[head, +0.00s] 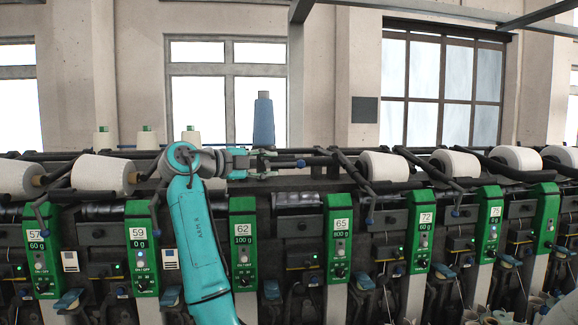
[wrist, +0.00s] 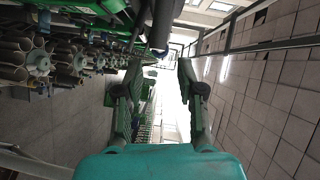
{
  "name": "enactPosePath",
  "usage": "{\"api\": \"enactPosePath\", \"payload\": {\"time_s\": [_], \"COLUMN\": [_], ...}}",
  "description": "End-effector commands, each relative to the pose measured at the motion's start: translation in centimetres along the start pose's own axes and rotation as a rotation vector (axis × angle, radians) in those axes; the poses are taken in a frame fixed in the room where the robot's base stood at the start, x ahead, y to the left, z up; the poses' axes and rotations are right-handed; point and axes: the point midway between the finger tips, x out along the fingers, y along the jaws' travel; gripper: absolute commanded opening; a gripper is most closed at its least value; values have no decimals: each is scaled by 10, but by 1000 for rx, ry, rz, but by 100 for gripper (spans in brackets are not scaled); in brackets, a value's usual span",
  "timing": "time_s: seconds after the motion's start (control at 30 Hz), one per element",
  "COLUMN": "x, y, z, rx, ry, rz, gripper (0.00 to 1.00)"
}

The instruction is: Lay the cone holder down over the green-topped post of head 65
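The green panel of head 65 (head: 338,240), labelled 65, is right of centre in the head view. A dark bar with a blue tip (head: 301,163), which looks like the cone holder, lies roughly level above and left of that panel, with no cone visible on it. My gripper (head: 270,162) is just left of this tip; I cannot tell whether they touch. My gripper also shows in the wrist view (wrist: 158,95), its fingers spread with nothing between them. A dark rod (wrist: 162,25) is beyond the fingers at the top. I cannot make out the green-topped post.
A blue cone (head: 263,122) stands upright behind my gripper. White cones (head: 383,166) sit along the row to the right, and others (head: 103,173) to the left. The panel of head 62 (head: 243,245) is below my gripper.

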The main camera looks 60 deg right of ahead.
Motion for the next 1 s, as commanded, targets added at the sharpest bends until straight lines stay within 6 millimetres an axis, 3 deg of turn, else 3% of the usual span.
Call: {"api": "enactPosePath", "payload": {"time_s": [0.2, 0.4, 0.83, 0.87, 1.0], "x": [41, 65, 74, 74, 74], "y": [0, 0, 0, 0, 1], "z": [0, 0, 1, 1, 1], "rx": [-1, -2, -2, -2, -2], "ry": [2, 1, -2, -2, -2], "rz": [0, 0, 0, 0, 0], "gripper": [38, 38, 38, 36, 1]}}
